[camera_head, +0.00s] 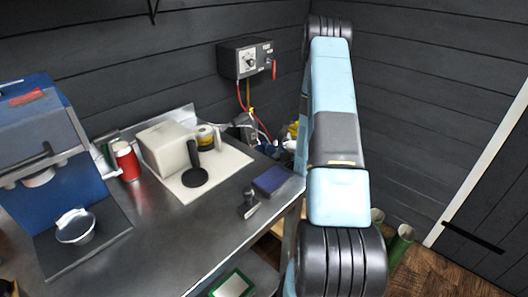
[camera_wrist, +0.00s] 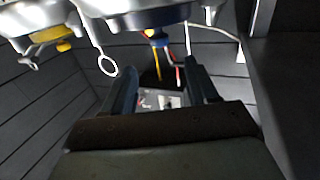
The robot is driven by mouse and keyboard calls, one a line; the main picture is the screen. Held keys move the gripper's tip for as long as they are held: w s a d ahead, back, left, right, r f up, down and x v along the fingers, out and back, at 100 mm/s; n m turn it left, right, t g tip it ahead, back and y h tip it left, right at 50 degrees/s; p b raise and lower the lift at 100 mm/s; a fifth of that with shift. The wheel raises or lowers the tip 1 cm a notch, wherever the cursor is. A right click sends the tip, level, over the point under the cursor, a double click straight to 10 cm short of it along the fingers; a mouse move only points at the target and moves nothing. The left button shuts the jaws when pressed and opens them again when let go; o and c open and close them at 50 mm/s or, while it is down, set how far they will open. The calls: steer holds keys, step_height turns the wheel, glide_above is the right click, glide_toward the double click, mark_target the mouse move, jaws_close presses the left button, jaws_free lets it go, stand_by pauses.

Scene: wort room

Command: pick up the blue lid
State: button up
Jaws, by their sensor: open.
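A flat, dark blue rectangular piece (camera_head: 272,180) lies at the right corner of the metal table in the head view. It may be the blue lid, but I cannot tell for sure. It does not show clearly in the wrist view. My gripper (camera_wrist: 160,68) is open in the wrist view, its two dark fingers apart with nothing held between them. In the head view my gripper is hidden, and my arm stands to the right of the table.
The metal table (camera_head: 160,240) holds a blue machine (camera_head: 40,130), a red can (camera_head: 127,163), a cream box (camera_head: 165,148) and a black round-headed tool (camera_head: 195,178). A control box (camera_head: 246,58) with cables hangs on the wall. Green tubes (camera_head: 399,243) stand right of my arm.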

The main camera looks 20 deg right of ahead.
mark_target(266, 145)
steer(key=shift+w+a+f, duration=0.1)
steer(key=shift+w+f, duration=0.1)
steer(key=shift+w, duration=0.9)
steer(key=shift+w+f, duration=0.15)
steer(key=shift+w, duration=1)
steer(key=shift+w+a+f, duration=0.1)
steer(key=shift+w+f, duration=0.1)
steer(key=shift+w, duration=0.9)
steer(key=shift+c, duration=0.4)
jaws_close()
